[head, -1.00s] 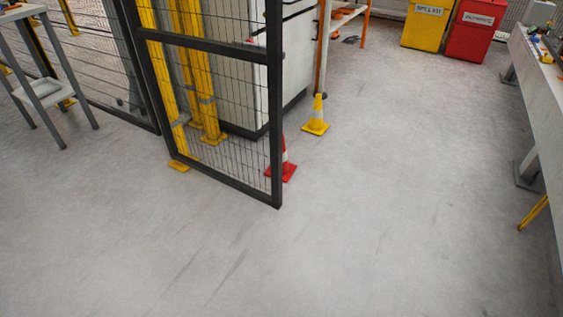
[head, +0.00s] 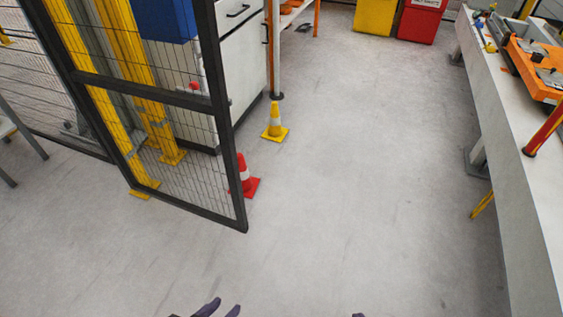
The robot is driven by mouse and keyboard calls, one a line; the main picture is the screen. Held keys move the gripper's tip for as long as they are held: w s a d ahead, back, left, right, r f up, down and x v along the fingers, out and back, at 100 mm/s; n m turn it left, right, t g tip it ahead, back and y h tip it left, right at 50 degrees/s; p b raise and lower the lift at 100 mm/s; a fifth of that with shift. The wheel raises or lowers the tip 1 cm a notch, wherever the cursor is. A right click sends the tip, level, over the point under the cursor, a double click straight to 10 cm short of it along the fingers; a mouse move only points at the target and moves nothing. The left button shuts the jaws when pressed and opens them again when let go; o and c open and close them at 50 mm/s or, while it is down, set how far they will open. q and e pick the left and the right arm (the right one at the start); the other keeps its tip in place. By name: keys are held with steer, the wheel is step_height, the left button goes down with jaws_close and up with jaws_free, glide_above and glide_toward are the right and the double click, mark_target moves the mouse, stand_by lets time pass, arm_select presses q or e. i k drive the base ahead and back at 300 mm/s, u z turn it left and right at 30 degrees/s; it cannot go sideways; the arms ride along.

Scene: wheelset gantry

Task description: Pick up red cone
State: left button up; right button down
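The mesh gate (head: 228,150) stands left of the free floor. A yellow cone (head: 275,123) stands behind the red one, near a white cabinet (head: 240,72). A long workbench (head: 520,150) runs along the right. The floor in the middle is clear.

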mark_target(250, 184)
steer(key=z, duration=0.55)
steer(key=i, duration=2.3)
steer(key=u, duration=0.6)
steer(key=i, duration=1.3)
steer(key=u, duration=1.65)
steer(key=i, duration=0.5)
steer(key=u, duration=0.35)
